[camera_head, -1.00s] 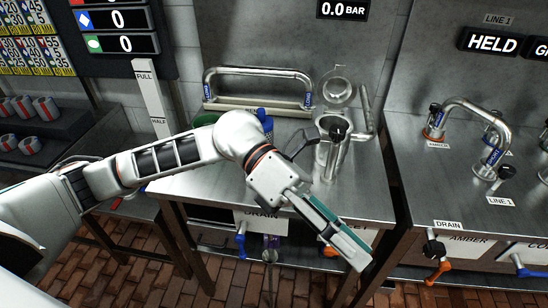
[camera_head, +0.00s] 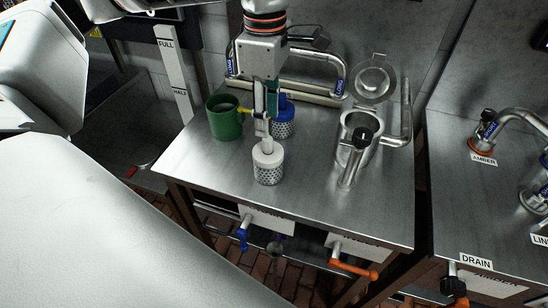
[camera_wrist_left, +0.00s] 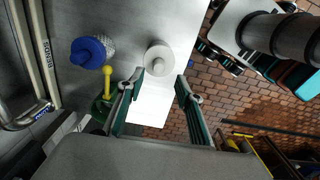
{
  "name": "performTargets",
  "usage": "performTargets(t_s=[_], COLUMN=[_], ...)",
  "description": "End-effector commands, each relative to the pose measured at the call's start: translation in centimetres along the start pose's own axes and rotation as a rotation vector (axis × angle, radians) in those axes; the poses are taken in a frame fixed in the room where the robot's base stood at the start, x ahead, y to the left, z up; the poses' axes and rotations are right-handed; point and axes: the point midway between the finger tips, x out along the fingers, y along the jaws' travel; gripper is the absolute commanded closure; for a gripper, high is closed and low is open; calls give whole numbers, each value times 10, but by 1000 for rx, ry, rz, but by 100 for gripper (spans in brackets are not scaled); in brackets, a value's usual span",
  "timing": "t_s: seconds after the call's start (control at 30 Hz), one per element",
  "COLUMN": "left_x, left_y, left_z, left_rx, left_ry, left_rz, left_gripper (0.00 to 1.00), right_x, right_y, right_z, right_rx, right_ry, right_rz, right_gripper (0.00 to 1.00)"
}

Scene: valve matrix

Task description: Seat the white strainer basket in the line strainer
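The white strainer basket (camera_head: 267,165), a white cap over a perforated metal body, stands upright on the steel bench. My left gripper (camera_head: 264,132) points down just above it. The left wrist view shows the two fingers (camera_wrist_left: 159,84) apart with nothing between them, and the white basket's cap (camera_wrist_left: 160,58) just beyond the tips. The line strainer (camera_head: 360,140) is an open metal pot to the right, its round lid (camera_head: 375,78) swung up behind. My right gripper cannot be made out.
A blue-capped basket (camera_head: 283,122) stands just behind the white one; it also shows in the wrist view (camera_wrist_left: 88,51). A green mug (camera_head: 225,122) with a yellow-tipped stick is at left. A pipe (camera_head: 310,90) lies at the back. Bench is clear between basket and strainer.

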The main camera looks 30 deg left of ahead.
Motion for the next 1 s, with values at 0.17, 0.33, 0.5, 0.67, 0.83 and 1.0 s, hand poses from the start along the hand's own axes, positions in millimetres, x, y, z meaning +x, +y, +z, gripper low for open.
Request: performTargets(t_s=[0.17, 0.33, 0.5, 0.67, 0.83, 1.0], left_x=[20, 40, 64, 72, 72, 72], left_y=[-1, 1, 2, 3, 3, 3], left_z=[0, 0, 0, 0, 0, 0], left_rx=[1, 1, 2, 1, 1, 1], left_ry=[0, 0, -1, -2, -3, -3], left_rz=[-5, -7, -6, -3, -2, -3], left_gripper=[64, 64, 64, 64, 64, 100], right_x=[0, 0, 0, 0, 0, 0], right_y=[-1, -1, -1, -1, -1, -1], right_z=[2, 2, 2, 2, 2, 2], right_rx=[1, 1, 1, 1, 1, 1], right_ry=[-2, -2, -2, -3, -3, -3], right_rz=[-1, -1, -1, -1, -1, -1], right_gripper=[60, 60, 60, 60, 60, 60])
